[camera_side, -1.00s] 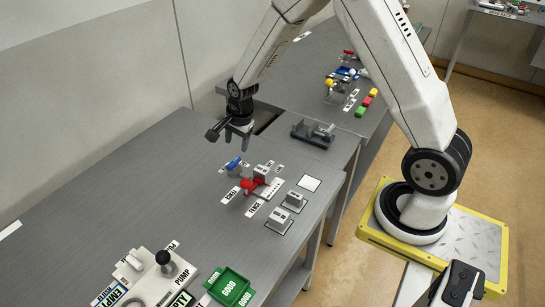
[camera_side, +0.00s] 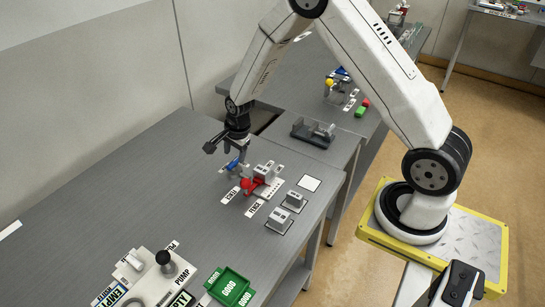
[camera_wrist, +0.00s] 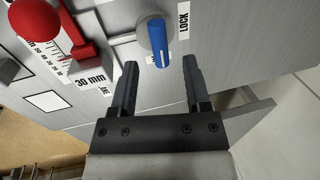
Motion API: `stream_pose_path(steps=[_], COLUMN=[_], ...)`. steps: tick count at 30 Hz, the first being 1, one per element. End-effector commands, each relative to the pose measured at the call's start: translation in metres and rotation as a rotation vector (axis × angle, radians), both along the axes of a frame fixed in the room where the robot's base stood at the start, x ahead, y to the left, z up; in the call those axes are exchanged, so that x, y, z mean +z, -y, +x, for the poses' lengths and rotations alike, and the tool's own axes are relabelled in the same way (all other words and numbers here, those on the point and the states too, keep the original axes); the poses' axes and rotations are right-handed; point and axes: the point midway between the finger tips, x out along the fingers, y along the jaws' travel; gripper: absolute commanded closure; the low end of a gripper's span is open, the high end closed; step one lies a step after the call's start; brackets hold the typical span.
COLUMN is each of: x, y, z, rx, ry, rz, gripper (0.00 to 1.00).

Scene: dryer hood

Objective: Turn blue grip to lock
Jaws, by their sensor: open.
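The blue grip (camera_wrist: 158,43) sits on a round grey base in the wrist view, with a white line along it and a LOCK label (camera_wrist: 183,22) to its right. In the side view the blue grip (camera_side: 231,165) shows partly behind my gripper (camera_side: 241,168). My gripper (camera_wrist: 160,78) is open in the wrist view, its two fingers apart and empty. The grip lies beyond the fingertips, roughly centred between them. I cannot tell whether the fingers touch it; they look apart from it.
Grey blocks (camera_side: 293,201) stand on the right of the bench. A green tray (camera_side: 230,286) and a pump unit (camera_side: 160,275) are in front.

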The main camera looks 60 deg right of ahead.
Motion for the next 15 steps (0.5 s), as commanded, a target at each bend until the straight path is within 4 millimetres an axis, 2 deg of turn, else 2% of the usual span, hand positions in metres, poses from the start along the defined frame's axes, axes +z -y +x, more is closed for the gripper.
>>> stream_pose_path(steps=[7,15], x=[-0.023,-0.031], y=[0.0,0.0], z=[0.004,0.006], rx=[0.001,0.001], ry=[-0.001,-0.001], rz=[0.0,0.0], gripper=[0.39,0.39])
